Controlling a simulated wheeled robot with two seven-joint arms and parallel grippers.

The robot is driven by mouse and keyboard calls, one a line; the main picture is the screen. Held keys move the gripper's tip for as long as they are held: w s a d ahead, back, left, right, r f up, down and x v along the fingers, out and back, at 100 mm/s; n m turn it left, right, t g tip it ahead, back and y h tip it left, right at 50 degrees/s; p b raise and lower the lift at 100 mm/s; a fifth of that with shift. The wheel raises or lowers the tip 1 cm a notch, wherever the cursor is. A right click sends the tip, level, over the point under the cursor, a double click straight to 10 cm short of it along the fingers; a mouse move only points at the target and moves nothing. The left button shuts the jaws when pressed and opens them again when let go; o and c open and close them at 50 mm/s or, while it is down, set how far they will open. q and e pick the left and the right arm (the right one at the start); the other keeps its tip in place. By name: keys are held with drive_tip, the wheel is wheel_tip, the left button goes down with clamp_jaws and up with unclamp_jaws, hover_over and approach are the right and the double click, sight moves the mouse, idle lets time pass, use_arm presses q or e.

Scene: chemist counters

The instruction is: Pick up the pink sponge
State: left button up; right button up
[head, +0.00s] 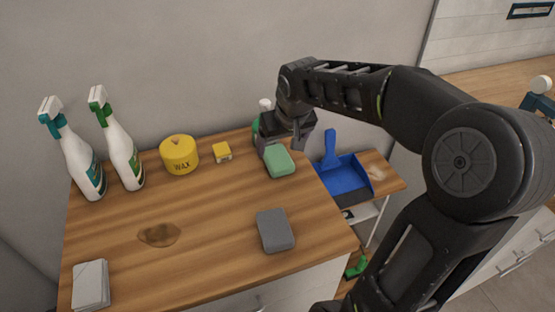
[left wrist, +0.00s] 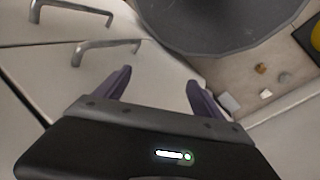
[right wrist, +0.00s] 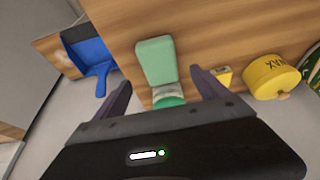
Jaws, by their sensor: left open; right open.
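No pink sponge shows in any view. A green sponge (head: 278,160) lies near the back right of the wooden counter (head: 200,225), and a grey sponge (head: 274,231) lies nearer its front right. My right gripper (head: 283,138) is open and empty, above the counter's back right by the green sponge. In the right wrist view the green sponge (right wrist: 156,61) shows beyond and between the fingers, with a green-and-white bottle (right wrist: 168,98) closer in. My left gripper (left wrist: 159,78) is open and empty, above the floor beside white drawers; it is outside the head view.
Two spray bottles (head: 122,150), a yellow wax tin (head: 179,155) and a small yellow box (head: 221,152) line the counter's back. A brown stain (head: 158,235) and white cloths (head: 91,285) are at left. A blue dustpan (head: 345,178) lies on a lower surface right.

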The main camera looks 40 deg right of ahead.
sight(278, 156)
drive_tip(key=shift+p+x, duration=0.3)
drive_tip(key=shift+x, duration=2.3)
drive_tip(key=shift+s, duration=0.1)
drive_tip(key=shift+f+b, duration=0.25)
drive_tip(key=shift+b, duration=0.1)
drive_tip(key=shift+c, duration=0.3)
drive_tip(key=c, duration=1.4)
